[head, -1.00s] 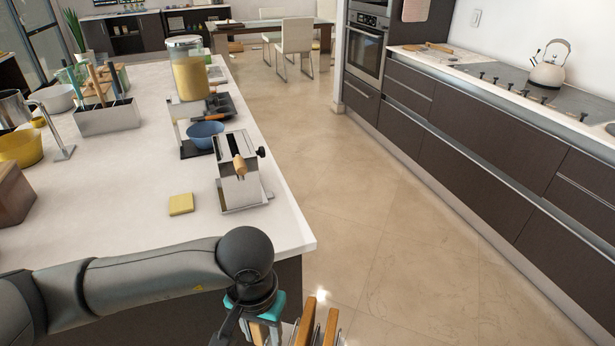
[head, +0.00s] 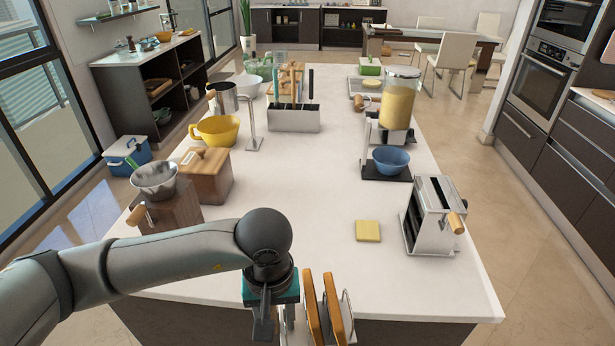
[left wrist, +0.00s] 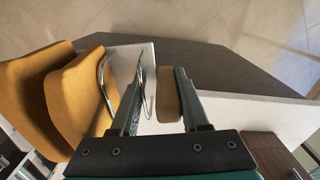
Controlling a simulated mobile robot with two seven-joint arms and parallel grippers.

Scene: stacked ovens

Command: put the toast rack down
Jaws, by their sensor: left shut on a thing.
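The toast rack (head: 348,318) is a thin metal wire frame with brown toast slices (head: 313,306) standing in it. My left gripper (head: 277,312) is shut on it at the bottom of the head view. The rack appears in front of the near edge of the white island counter (head: 310,215); its base is cut off and its height cannot be told. In the left wrist view the rack's wire (left wrist: 104,82) shows between and beside the fingers (left wrist: 157,90). My right gripper is out of view.
A wooden block with a metal bowl (head: 155,180) stands at the left. The counter's near middle is clear.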

